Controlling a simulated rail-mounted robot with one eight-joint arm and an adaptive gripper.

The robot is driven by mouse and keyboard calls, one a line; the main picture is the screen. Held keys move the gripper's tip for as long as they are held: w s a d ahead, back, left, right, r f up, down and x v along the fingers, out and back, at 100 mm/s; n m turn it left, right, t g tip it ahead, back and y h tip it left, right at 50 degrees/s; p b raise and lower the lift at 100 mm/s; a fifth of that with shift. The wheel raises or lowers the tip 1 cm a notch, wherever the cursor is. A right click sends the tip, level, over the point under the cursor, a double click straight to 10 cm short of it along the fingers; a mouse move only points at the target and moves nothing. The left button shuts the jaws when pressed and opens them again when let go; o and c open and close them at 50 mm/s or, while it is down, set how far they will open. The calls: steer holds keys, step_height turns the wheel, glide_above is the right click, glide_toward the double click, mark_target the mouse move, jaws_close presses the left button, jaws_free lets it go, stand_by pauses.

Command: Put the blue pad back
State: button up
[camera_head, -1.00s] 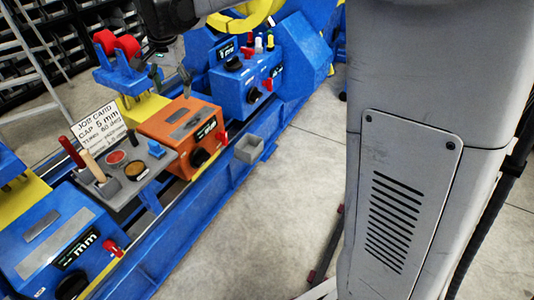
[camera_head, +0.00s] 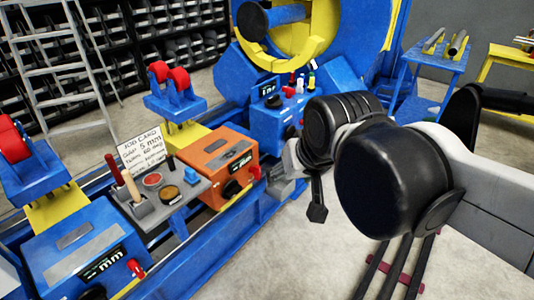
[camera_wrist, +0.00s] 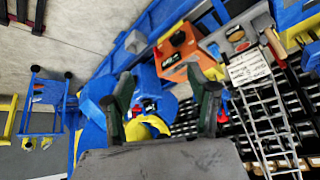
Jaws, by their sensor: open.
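The blue pad (camera_head: 193,175), a small blue block, sits at the right end of the grey tray (camera_head: 150,212) in the head view. In the head view my arm's black joints are right of the tray, and I cannot make out both fingertips there.
A job card (camera_head: 142,149) stands behind the tray. An orange box (camera_head: 217,163) and a blue box (camera_head: 78,262) flank it. The blue positioner with a yellow ring (camera_head: 320,40) stands behind. Floor at front right is mostly open.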

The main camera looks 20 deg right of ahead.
steer(key=shift+n+t, duration=0.4)
steer(key=shift+n, duration=0.1)
steer(key=s+f, duration=0.1)
steer(key=s, duration=0.1)
steer(key=s+d+f, duration=0.1)
steer(key=s, duration=0.1)
steer(key=shift+f, duration=0.35)
step_height(320, 180, up, 6)
steer(key=p, duration=0.6)
